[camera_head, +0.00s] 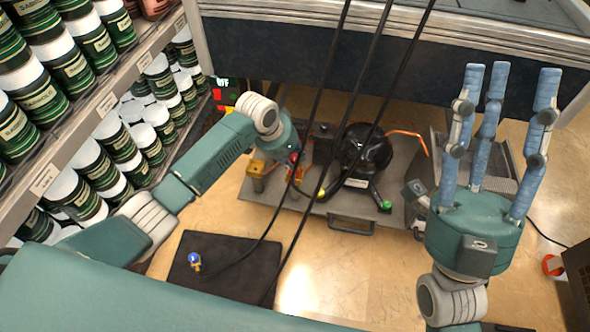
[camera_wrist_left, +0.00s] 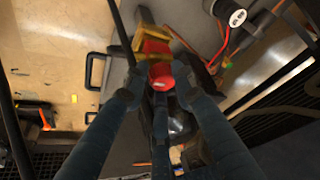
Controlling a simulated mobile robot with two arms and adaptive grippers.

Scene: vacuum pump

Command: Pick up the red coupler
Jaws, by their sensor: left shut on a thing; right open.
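The red coupler (camera_wrist_left: 161,76) sits between my left gripper's blue fingers (camera_wrist_left: 158,84) in the left wrist view, beside a yellow fitting (camera_wrist_left: 140,47). My left gripper (camera_head: 293,165) is shut on it over the grey plate's left part. In the head view, a small red part of the coupler (camera_head: 294,157) shows next to the gripper; the rest is hidden. I cannot tell whether the coupler is clear of the yellow fitting. My right gripper (camera_head: 508,85) is open and empty, with its fingers spread upward at the right.
A black round pump body (camera_head: 364,149) stands on the grey plate (camera_head: 342,206). Black hoses (camera_head: 326,100) hang down across the middle. A blue-tipped coupler (camera_head: 194,260) lies on a black mat (camera_head: 235,264). Shelves of green-and-white cans (camera_head: 118,142) stand at the left.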

